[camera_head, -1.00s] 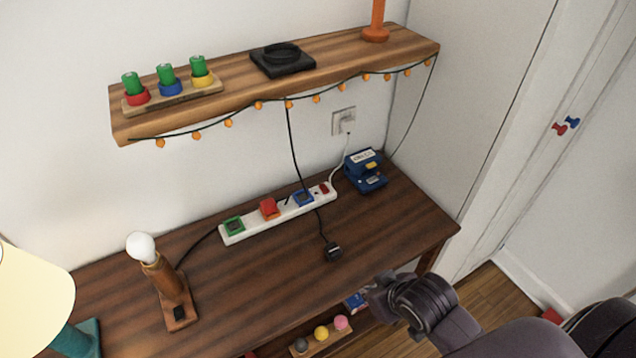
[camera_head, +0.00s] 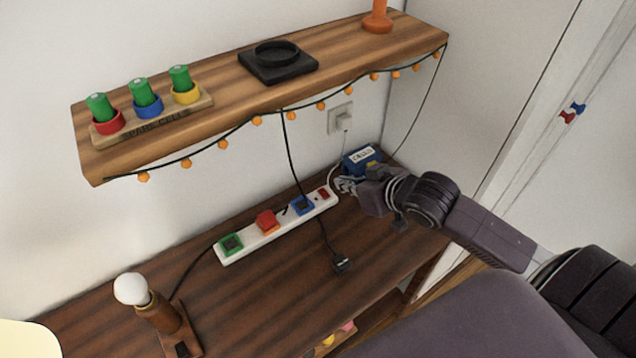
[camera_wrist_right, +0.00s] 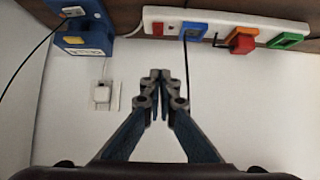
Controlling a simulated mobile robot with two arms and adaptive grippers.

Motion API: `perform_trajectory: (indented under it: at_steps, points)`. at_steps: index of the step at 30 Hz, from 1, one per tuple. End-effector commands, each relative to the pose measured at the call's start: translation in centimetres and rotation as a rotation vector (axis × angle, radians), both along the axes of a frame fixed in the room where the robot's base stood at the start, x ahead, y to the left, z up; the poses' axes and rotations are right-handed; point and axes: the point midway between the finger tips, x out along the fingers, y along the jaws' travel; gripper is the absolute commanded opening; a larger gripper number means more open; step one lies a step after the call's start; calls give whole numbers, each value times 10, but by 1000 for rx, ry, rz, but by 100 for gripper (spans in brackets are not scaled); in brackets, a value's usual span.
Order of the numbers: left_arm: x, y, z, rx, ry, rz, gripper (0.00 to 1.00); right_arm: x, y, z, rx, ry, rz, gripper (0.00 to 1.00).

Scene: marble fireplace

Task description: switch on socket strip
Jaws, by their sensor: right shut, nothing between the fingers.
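My left gripper is not in view.
A blue device (camera_head: 359,158) stands behind my right gripper, below the wall outlet (camera_head: 341,118). A loose black plug (camera_head: 341,262) lies in front of the strip. A bulb lamp (camera_head: 158,308) stands front left. A wooden shelf (camera_head: 225,95) with hanging lights is above.

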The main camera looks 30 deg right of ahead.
Motion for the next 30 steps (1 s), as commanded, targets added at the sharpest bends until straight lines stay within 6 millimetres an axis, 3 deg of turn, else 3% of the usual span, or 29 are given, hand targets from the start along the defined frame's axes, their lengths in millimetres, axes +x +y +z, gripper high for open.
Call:
perform_trajectory:
  at_steps: [7,11,21,30]
  points:
    - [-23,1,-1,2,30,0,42,0,0,-1,-1,1,-1,0]
    - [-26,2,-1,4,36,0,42,5,0,-4,-1,2,-2,0]
    - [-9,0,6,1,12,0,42,48,6,-36,1,1,-3,0]
    - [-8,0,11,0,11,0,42,80,12,-72,0,7,-2,0]
